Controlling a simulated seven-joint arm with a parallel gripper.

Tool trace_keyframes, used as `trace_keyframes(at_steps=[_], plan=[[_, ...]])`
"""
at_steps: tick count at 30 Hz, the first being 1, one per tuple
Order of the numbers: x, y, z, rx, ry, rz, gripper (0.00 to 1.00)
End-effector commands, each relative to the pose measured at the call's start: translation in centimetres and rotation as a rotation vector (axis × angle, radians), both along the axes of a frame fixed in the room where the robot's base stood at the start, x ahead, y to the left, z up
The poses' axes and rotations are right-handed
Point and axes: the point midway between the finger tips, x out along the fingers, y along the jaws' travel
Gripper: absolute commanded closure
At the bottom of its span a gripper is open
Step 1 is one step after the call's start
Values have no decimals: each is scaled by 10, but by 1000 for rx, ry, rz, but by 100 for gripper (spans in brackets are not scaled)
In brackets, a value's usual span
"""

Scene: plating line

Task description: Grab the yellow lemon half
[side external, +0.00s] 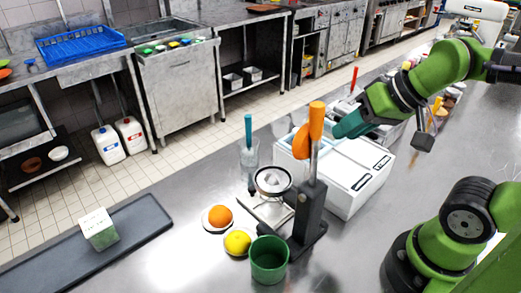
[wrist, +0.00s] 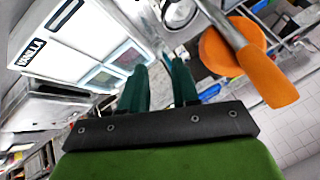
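The yellow lemon half (side external: 238,242) sits on a small white saucer at the front of the steel counter in the side view. It lies between an orange half (side external: 219,217) and a green cup (side external: 269,258). I cannot make it out in the wrist view. My gripper (side external: 344,124) is raised well above the counter, behind and to the right of the lemon half, beside the juicer's orange handle. In the wrist view its two teal fingers (wrist: 160,68) are apart, with nothing between them.
The juicer press (side external: 309,208) with its upright orange handle (side external: 316,118) stands between my gripper and the lemon half. The handle also shows close on the right in the wrist view (wrist: 266,78). White lidded tubs (side external: 350,180) stand behind.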

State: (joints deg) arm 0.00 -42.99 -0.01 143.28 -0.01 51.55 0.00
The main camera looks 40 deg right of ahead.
Motion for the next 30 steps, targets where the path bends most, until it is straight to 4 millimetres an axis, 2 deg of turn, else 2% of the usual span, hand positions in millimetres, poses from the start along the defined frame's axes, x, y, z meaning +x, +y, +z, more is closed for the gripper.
trace_keyframes(at_steps=[1,9,12,20,23,30], plan=[[0,0,0,0,0,0,62],[0,0,0,0,0,0,20],[0,0,0,0,0,0,8],[0,0,1,0,0,0,8],[1,0,11,1,-3,0,8],[1,0,74,1,-7,-1,8]])
